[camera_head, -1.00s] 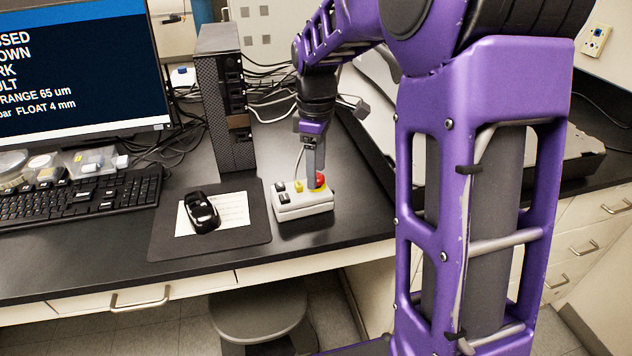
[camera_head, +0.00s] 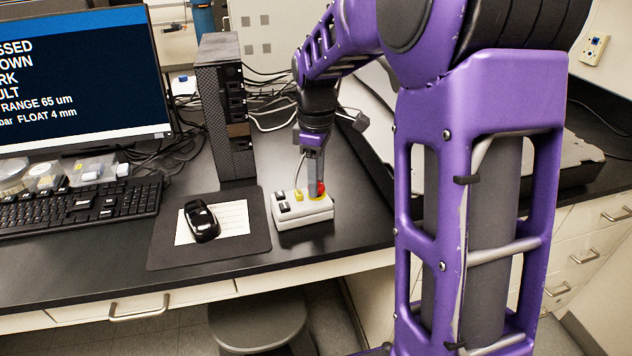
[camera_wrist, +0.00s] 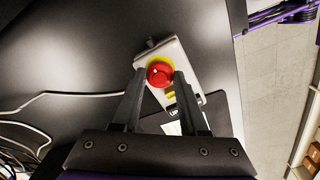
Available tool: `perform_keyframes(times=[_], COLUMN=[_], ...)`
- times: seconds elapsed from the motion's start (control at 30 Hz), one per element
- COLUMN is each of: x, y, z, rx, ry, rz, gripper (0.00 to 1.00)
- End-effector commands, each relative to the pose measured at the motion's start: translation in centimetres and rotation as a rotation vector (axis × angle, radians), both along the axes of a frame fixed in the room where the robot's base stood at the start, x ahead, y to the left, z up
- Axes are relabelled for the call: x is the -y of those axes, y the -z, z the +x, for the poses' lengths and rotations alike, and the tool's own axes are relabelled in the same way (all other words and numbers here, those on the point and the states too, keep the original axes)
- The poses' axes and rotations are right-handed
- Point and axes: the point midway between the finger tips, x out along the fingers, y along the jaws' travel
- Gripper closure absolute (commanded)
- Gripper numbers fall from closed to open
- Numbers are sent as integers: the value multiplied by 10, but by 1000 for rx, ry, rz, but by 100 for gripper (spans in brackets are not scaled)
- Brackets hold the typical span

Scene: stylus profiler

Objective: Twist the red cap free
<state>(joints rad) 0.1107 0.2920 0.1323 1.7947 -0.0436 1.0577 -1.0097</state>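The red cap (camera_wrist: 159,74) is a round knob on a yellow ring, on top of a small pale control box (camera_head: 304,213). In the head view the red cap (camera_head: 321,188) is partly hidden behind my gripper. My gripper (camera_head: 316,193) points down at it from above. In the wrist view my two dark fingers (camera_wrist: 160,75) lie on either side of the cap, their tips against its edges with no clear gap. They look shut on it. The cap still sits on the box, which stands on the black bench.
A black mouse (camera_head: 202,221) lies on a dark mat (camera_head: 165,250) left of the box. A computer tower (camera_head: 226,110) stands behind, with loose cables. A keyboard (camera_head: 80,205) and monitor (camera_head: 70,80) are further left. The bench front edge is close to the box.

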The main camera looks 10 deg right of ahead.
Motion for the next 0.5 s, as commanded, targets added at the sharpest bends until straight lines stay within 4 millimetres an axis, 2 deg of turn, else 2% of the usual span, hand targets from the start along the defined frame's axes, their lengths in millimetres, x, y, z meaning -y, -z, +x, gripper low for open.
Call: perform_keyframes(times=[0.03, 0.2, 0.5], x=[0, 0, 0], y=[0, 0, -1], z=[0, 0, 0], rx=[0, 0, 0], ry=[0, 0, 55], rz=[0, 0, 0], gripper=[68, 99, 100])
